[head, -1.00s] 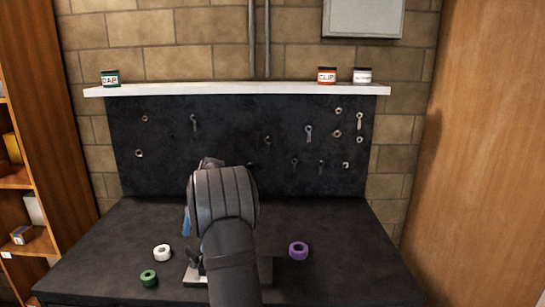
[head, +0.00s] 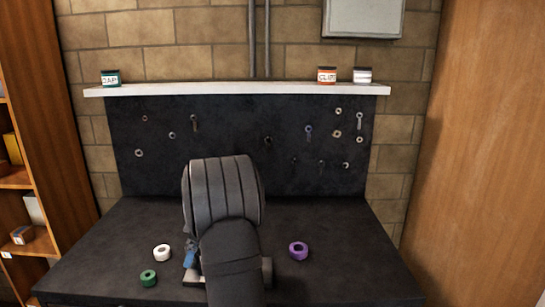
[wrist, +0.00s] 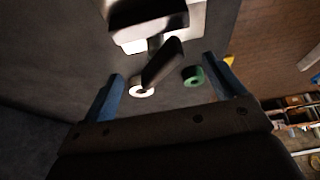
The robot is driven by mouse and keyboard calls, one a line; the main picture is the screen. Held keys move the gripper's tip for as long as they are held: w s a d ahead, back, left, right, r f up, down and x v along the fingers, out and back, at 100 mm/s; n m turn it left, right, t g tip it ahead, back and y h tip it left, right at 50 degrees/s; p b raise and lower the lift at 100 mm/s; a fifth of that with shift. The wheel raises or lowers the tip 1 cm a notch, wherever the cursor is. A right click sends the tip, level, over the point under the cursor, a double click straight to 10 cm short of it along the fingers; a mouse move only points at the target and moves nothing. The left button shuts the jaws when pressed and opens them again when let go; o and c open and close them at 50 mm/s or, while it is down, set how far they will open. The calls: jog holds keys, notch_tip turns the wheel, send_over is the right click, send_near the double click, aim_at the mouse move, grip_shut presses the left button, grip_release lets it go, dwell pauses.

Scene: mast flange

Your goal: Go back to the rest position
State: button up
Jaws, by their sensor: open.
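My gripper (wrist: 165,72) is open in the wrist view, its two blue fingers spread apart with nothing held between them. Past the fingers, a white base plate (wrist: 192,22) carries dark parts, including a slanted dark oval piece (wrist: 162,65). In the head view my arm hides most of the gripper and the fixture. Only a blue finger and the edge of the base plate (head: 194,281) show there. A white ring (head: 162,252) and a green ring (head: 148,278) lie left of the plate, and a purple ring (head: 298,250) lies right of it.
The dark bench (head: 345,265) is clear at the right and back. Behind it stands a black pegboard (head: 230,130) with small hardware, below a white shelf (head: 220,89) holding labelled jars. A wooden shelf unit (head: 35,150) stands left and a wooden panel (head: 480,150) right.

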jog(key=m+t, duration=0.1)
jog(key=m, duration=0.2)
jog(key=shift+s, duration=0.1)
jog(key=shift+s+m+t+h, duration=0.15)
jog(key=shift+m+t, duration=0.3)
jog(key=shift+m, duration=0.65)
jog(key=shift+w+m+t+h, duration=0.15)
jog(key=shift+m+t, duration=0.3)
jog(key=shift+m, duration=0.65)
jog(key=shift+s, duration=0.1)
